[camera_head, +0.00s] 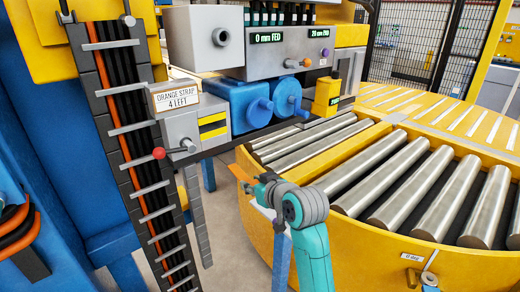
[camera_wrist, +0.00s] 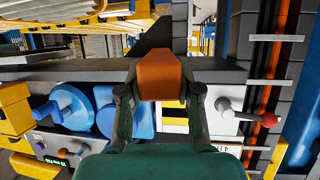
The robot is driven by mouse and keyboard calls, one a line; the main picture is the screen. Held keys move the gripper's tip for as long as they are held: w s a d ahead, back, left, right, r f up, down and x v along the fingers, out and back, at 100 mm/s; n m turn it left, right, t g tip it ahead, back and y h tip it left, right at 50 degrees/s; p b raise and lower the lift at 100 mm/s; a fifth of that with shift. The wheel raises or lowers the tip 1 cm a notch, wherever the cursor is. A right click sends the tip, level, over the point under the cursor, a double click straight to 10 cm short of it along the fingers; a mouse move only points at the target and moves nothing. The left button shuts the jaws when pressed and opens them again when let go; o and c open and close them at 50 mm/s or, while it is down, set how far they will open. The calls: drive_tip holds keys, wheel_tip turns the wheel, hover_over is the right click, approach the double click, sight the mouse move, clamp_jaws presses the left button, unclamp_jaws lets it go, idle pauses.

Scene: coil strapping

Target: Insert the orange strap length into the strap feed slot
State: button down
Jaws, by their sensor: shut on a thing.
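The orange strap length (camera_head: 238,172) shows as a short orange piece at the tip of my gripper (camera_head: 257,183) in the head view. In the wrist view the same orange strap (camera_wrist: 160,72) sits between the two dark fingers of my gripper (camera_wrist: 160,95), which is shut on it. It points away from the camera, and its far end is foreshortened. My gripper is in open space, below the strapping machine and left of the yellow roller table. A grey block with a yellow and black panel (camera_head: 212,127) is above it.
The roller table (camera_head: 330,225) curves close on the right. A red-knobbed lever (camera_head: 159,153), blue rollers (camera_head: 252,105) and a display reading "0 mm FED" (camera_head: 268,38) are nearby.

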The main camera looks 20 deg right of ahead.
drive_tip(key=s+r+y, duration=0.1)
drive_tip(key=s+r, duration=0.1)
drive_tip(key=r, duration=0.5)
drive_tip(key=s+r+n, duration=0.1)
drive_tip(key=s+r, duration=0.2)
drive_tip(key=r, duration=0.4)
drive_tip(key=shift+s+r+n+y, duration=0.2)
drive_tip(key=shift+s+n+y, duration=0.1)
drive_tip(key=shift+s+y, duration=0.1)
drive_tip(key=shift+a, duration=0.1)
drive_tip(key=shift+w+a, duration=0.3)
drive_tip(key=shift+w, duration=0.65)
drive_tip(key=shift+w+a, duration=0.3)
drive_tip(key=shift+w, duration=0.6)
drive_tip(key=shift+w+a, duration=0.3)
drive_tip(key=shift+w, duration=0.65)
drive_tip(key=shift+w+a, duration=0.65)
drive_tip(key=shift+w, duration=1.35)
drive_tip(key=shift+w+a, duration=0.6)
drive_tip(key=shift+w, duration=1.35)
drive_tip(key=shift+w+a, duration=0.65)
drive_tip(key=shift+w, duration=1.35)
